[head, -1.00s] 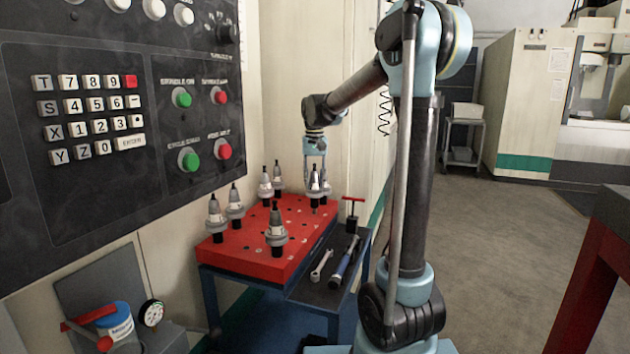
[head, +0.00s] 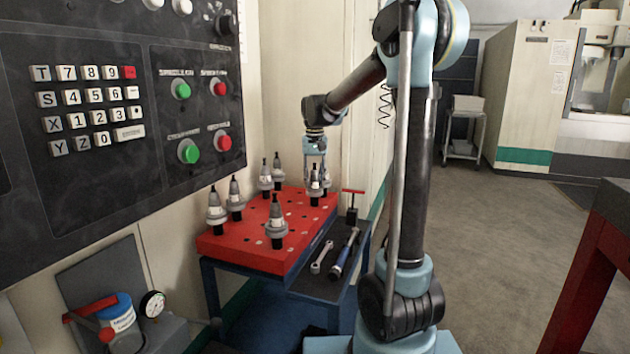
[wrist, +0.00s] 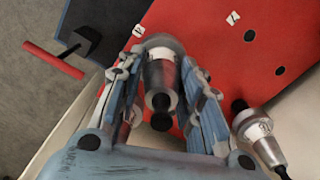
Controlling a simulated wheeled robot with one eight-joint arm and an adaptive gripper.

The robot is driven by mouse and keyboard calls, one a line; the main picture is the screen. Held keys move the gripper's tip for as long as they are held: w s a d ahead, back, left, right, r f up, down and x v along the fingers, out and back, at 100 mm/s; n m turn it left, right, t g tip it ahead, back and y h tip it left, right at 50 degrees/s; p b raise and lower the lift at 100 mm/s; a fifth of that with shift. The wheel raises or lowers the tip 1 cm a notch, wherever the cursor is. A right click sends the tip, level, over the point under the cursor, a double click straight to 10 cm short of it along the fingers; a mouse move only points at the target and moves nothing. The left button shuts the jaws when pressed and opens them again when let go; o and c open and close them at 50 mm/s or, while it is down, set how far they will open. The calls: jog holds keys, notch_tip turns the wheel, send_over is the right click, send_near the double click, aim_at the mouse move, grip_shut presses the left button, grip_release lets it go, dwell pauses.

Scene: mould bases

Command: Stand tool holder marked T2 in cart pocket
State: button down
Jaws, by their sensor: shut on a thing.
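My gripper (head: 316,160) points down over the far right corner of the red cart top (head: 245,240). It is shut on a grey tool holder (head: 315,183) with a black tip. In the wrist view this holder (wrist: 160,75) stands between the two fingers (wrist: 160,100), black tip towards the camera. Another holder (wrist: 258,135) stands close to the right of the fingers in the wrist view.
Several other holders stand on the red top, including one at the front (head: 277,225) and one at the left (head: 216,212). Empty dark pockets (wrist: 249,36) lie between them.

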jog(key=shift+f, duration=0.1)
dwell(0.3)
jog(key=c, duration=1)
grip_release()
jog(key=shift+c, duration=0.2)
notch_tip(320, 180, up, 12)
jog(key=shift+f, duration=0.1)
